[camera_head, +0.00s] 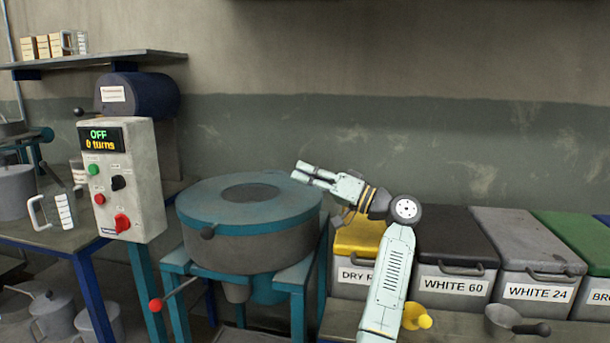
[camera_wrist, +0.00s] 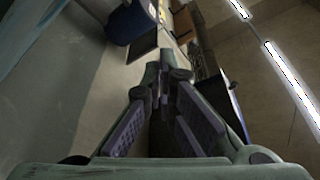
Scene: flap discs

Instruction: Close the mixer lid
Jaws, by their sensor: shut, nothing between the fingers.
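The mixer is a round grey drum (camera_head: 255,247) on a teal stand left of centre in the head view. Its teal lid (camera_head: 225,198) lies flat across the top of the drum, with a dark round patch in its middle. The lid cannot be made out there.
A control box (camera_head: 130,180) reading OFF and 0 turns stands left of the mixer. A red-knobbed lever (camera_head: 156,305) sticks out at its front left. Lidded bins (camera_head: 455,290) line the right, with a scoop (camera_head: 505,318) before them. A shelf (camera_head: 95,60) hangs upper left.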

